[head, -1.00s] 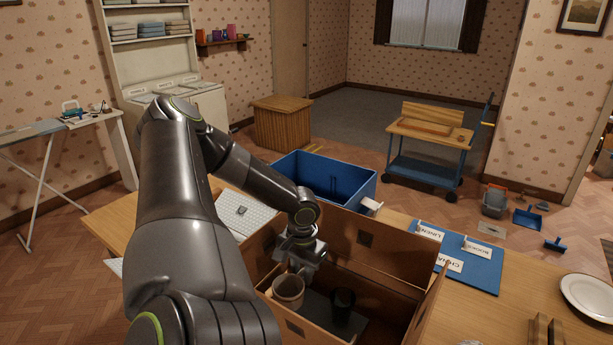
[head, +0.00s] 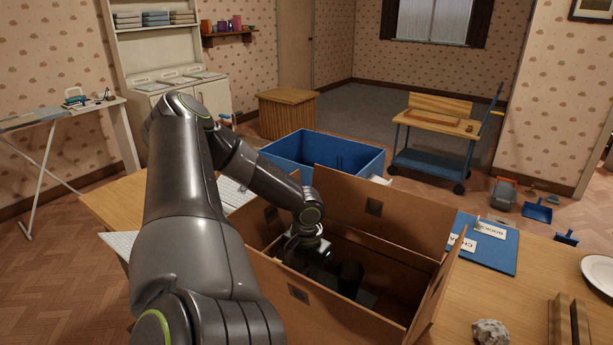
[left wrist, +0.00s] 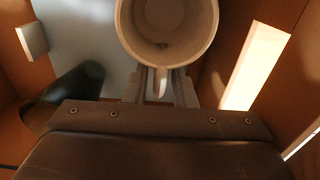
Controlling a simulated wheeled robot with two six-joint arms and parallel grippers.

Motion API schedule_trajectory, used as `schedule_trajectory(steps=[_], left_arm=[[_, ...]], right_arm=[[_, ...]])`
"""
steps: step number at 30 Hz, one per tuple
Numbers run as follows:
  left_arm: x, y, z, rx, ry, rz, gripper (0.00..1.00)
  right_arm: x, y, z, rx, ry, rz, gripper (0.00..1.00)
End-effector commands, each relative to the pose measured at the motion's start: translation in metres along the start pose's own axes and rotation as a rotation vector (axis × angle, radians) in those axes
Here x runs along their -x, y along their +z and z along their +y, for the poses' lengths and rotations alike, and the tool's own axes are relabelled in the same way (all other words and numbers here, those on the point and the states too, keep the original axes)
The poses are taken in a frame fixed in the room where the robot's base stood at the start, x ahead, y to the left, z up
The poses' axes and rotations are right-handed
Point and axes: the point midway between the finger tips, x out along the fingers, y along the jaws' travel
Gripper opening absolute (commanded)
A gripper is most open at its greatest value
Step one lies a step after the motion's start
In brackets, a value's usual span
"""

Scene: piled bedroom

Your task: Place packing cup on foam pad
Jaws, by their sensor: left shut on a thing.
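My left gripper (head: 303,256) reaches down inside the open cardboard box (head: 405,252). In the left wrist view its fingers (left wrist: 160,84) are shut on the handle of a pale, round, empty cup (left wrist: 165,22). The cup looks upright. In the head view the box wall and my gripper hide it. A flat grey pad, which looks like the foam pad (left wrist: 75,28), lies on the box floor, partly under the cup in the wrist view. I cannot tell whether the cup touches it. My right gripper is not in view.
A dark cup (head: 349,280) stands in the box beside my gripper and also shows in the left wrist view (left wrist: 70,88). The box walls stand close around. A blue crate (head: 345,160) is behind; a blue board with labels (head: 497,256) lies to the right.

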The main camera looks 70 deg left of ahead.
Motion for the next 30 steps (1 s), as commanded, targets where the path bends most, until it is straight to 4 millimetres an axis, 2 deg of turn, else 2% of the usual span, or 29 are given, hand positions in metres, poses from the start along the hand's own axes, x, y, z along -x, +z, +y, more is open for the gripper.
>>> schedule_trajectory(steps=[11,12,17,30], left_arm=[[-0.0049,-0.0002,0.0002,0.000,0.001,0.001,0.00],[-0.0052,-0.0002,0.0001,0.000,0.001,0.001,0.25],[-0.0040,-0.0001,0.0000,0.000,0.000,0.000,0.45],[0.0012,0.0000,-0.0001,-0.001,-0.001,0.000,0.45]], right_arm=[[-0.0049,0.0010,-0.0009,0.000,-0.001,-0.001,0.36],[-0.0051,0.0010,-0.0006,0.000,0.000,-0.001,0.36],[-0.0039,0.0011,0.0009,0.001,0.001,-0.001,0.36],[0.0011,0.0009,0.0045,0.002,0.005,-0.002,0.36]])
